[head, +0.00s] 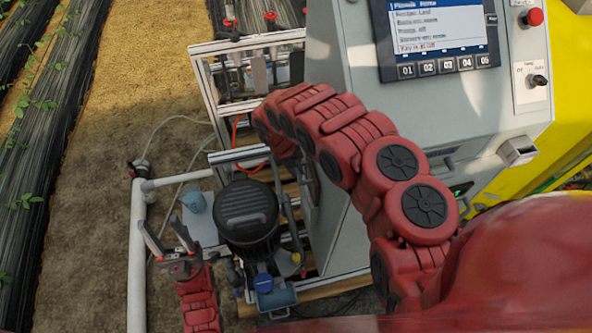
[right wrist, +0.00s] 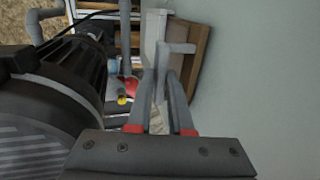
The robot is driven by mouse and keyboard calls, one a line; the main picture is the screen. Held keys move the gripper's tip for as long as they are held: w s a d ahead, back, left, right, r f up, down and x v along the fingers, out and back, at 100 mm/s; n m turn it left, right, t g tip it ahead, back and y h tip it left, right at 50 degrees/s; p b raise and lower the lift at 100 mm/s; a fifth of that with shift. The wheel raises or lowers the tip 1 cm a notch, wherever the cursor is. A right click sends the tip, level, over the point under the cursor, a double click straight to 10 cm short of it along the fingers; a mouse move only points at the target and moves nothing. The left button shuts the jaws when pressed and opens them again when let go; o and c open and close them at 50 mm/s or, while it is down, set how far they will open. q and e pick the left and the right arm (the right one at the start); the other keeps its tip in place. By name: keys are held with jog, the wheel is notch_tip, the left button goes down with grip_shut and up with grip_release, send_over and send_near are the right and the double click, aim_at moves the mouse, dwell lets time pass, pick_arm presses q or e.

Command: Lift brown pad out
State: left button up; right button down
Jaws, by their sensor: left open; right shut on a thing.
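A brown board-like piece (right wrist: 196,62), which may be the brown pad, stands tilted against the grey wall in the right wrist view, just beyond my right gripper. My right gripper (right wrist: 164,82) is shut on a slim grey piece with a short crossbar (right wrist: 180,47). I cannot tell whether this piece joins the brown one. In the head view my right arm reaches down between the black pump and the cabinet, and its gripper is hidden. My left gripper (head: 168,240) is open and empty, left of the pump, near the white pipe.
The black pump motor (head: 248,212) stands close to my right gripper on one side, the grey cabinet (head: 350,225) on the other. A white pipe (head: 137,250) runs along the left. Bare soil lies further left.

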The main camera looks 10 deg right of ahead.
jog(key=shift+r+p, duration=2.1)
jog(key=shift+r, duration=0.85)
jog(key=shift+s+f, duration=0.1)
jog(key=shift+s, duration=0.05)
